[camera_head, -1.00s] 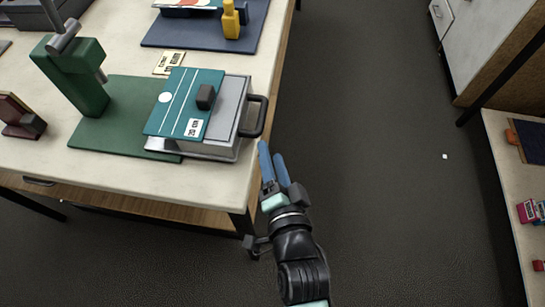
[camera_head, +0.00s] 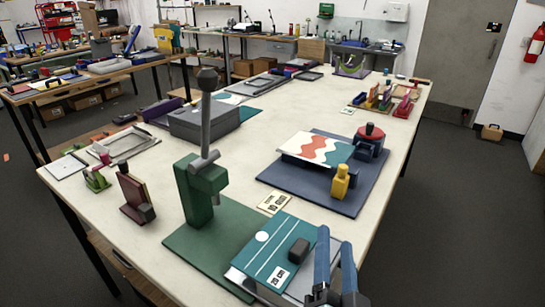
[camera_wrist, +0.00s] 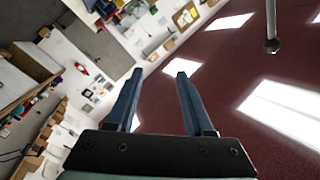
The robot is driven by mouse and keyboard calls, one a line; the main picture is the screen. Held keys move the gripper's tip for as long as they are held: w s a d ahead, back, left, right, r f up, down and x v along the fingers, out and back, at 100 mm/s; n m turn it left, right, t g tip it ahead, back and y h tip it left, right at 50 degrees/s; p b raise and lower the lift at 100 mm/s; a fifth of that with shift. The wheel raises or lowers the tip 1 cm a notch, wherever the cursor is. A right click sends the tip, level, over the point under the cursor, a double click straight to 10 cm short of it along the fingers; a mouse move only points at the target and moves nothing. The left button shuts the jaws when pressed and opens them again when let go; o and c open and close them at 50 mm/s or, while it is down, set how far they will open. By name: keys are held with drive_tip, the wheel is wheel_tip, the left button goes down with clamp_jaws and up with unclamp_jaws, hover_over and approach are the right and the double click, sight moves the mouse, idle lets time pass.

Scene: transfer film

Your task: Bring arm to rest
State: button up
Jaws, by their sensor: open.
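My gripper (camera_head: 334,268) shows at the bottom of the head view, with two blue fingers pointing up. It is open and empty. In the wrist view my gripper (camera_wrist: 155,85) has its fingers spread with nothing between them. In the head view it appears in front of the teal-topped grey box (camera_head: 275,252) at the table's near corner. Whether it touches the box cannot be told. The rest of my arm is out of view.
The wrist view shows walls and a dark red surface (camera_wrist: 235,60) with bright panels.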

drive_tip(key=a+r+n+t+y, duration=0.1)
drive_tip(key=a+r+n+t, duration=0.15)
drive_tip(key=r, duration=0.75)
drive_tip(key=a+r+n+t, duration=0.2)
drive_tip(key=a+r+n, duration=0.1)
drive_tip(key=r, duration=0.8)
drive_tip(key=s+a+r+n+t+y, duration=0.1)
drive_tip(key=s+r, duration=0.3)
drive_tip(key=r, duration=0.5)
drive_tip(key=s+a+r+n+t+y, duration=0.1)
drive_tip(key=s+a+r+n+t, duration=0.2)
drive_tip(key=r, duration=0.6)
drive_tip(key=shift+s+a+p, duration=0.25)
drive_tip(key=shift+s+p, duration=0.15)
drive_tip(key=shift+p, duration=0.05)
drive_tip(key=shift+f+n, duration=0.2)
drive_tip(key=shift+n, duration=0.05)
